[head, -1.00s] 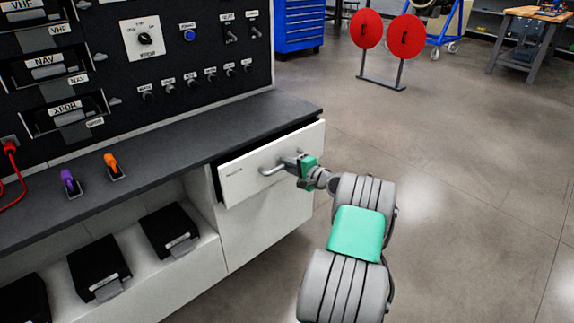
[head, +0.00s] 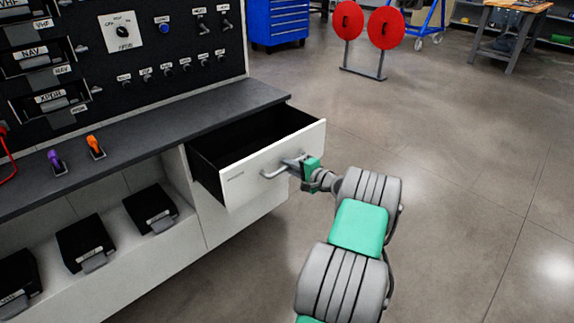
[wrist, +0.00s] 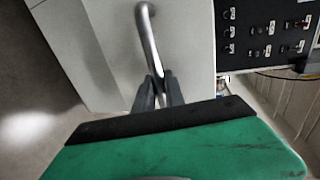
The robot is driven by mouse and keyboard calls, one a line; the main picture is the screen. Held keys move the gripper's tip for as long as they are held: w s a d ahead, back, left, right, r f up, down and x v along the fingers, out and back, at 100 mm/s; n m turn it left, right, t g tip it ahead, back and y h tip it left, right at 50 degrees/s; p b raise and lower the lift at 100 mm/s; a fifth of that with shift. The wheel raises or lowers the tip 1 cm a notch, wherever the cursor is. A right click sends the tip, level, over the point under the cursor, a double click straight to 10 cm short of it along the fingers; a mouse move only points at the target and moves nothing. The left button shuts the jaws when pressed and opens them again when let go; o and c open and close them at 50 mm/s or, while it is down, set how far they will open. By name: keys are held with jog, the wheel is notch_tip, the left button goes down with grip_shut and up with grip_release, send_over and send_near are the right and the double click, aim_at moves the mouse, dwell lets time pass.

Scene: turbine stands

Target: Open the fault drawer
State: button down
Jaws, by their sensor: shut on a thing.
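The fault drawer (head: 250,177) is a white-fronted drawer under the right end of the dark counter. It stands well out from the cabinet, and its dark inside shows from above; I see nothing in it. A grey bar handle (head: 274,173) is on its front. My gripper (head: 297,165) is shut on the right part of this handle. In the wrist view the two dark fingers (wrist: 158,92) close around the lower end of the handle (wrist: 148,40), against the pale drawer front (wrist: 108,45). The small label on the front is too small to read.
The black panel (head: 100,60) with switches and radios stands behind the counter (head: 130,140). Purple (head: 55,160) and orange (head: 95,145) levers stand on the counter. Black boxes (head: 85,243) sit on the shelf below. The floor to the right is clear; a stand with red discs (head: 385,28) is farther back.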

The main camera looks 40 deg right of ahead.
jog(key=c, duration=1.4)
grip_release()
jog(key=shift+s, duration=0.1)
jog(key=s+r+p, duration=0.1)
jog(key=s, duration=0.6)
jog(key=shift+s+r, duration=0.2)
jog(key=shift+d, duration=0.1)
